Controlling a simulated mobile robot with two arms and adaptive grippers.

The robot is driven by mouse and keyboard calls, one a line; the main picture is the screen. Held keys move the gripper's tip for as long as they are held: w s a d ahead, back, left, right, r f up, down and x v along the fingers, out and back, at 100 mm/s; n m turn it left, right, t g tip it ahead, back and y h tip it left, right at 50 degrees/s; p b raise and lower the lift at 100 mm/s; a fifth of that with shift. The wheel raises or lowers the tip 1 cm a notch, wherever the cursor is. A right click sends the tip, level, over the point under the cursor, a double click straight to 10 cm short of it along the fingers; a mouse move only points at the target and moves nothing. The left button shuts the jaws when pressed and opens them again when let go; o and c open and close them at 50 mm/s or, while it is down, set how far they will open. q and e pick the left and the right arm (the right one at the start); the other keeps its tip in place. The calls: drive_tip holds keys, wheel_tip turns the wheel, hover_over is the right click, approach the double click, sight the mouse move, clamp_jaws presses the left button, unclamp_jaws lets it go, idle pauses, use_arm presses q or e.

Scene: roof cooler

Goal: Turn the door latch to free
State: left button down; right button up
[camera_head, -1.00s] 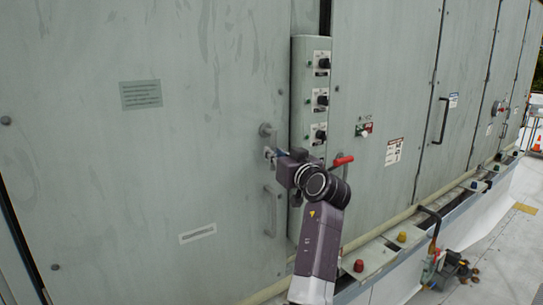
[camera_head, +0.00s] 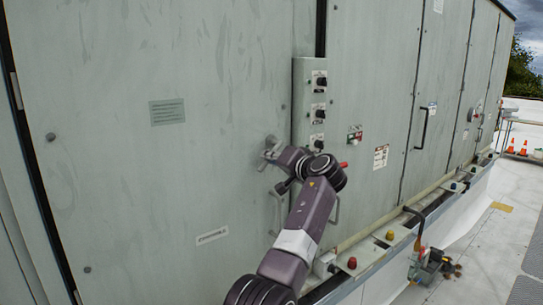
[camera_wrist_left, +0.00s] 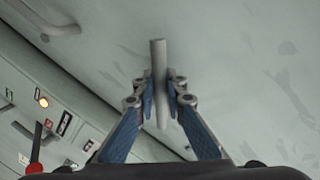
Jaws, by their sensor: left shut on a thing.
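The door latch (camera_head: 270,142) is a small grey handle on the pale green door (camera_head: 110,185), left of the control strip. My left gripper (camera_head: 268,157) is at it, and my own wrist partly hides it in the head view. In the left wrist view the latch's grey bar (camera_wrist_left: 158,55) stands between the two blue-padded fingers of the left gripper (camera_wrist_left: 161,95), which are closed on it from both sides. The latch's pivot is hard to make out. My right gripper is in neither view.
A grey pull handle (camera_head: 277,212) is below the latch, partly behind my arm. A control strip (camera_head: 305,105) with several black knobs stands right of it. A red lever end (camera_head: 343,165) shows beside my wrist. Red and yellow caps line the ledge (camera_head: 375,252).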

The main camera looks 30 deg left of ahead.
sight(256, 147)
use_arm(q)
drive_tip(key=m+p, duration=0.1)
drive_tip(key=r+m+p, duration=0.1)
drive_tip(key=s+r+m+g+p, duration=0.1)
drive_tip(key=shift+a+m, duration=0.35)
drive_tip(key=shift+m, duration=0.05)
drive_tip(key=shift+s+r+m+g+p, duration=0.15)
drive_tip(key=shift+r+m+g+p, duration=0.3)
drive_tip(key=shift+m+p, duration=0.4)
drive_tip(key=shift+a+r+m, duration=0.1)
drive_tip(key=shift+r+m, duration=0.2)
drive_tip(key=shift+m, duration=0.45)
drive_tip(key=shift+r, duration=0.1)
drive_tip(key=c, duration=2.2)
unclamp_jaws()
drive_tip(key=shift+o, duration=1.2)
drive_tip(key=shift+a, duration=0.25)
drive_tip(key=shift+d, duration=0.35)
drive_tip(key=v, duration=1.1)
drive_tip(key=shift+d, duration=0.25)
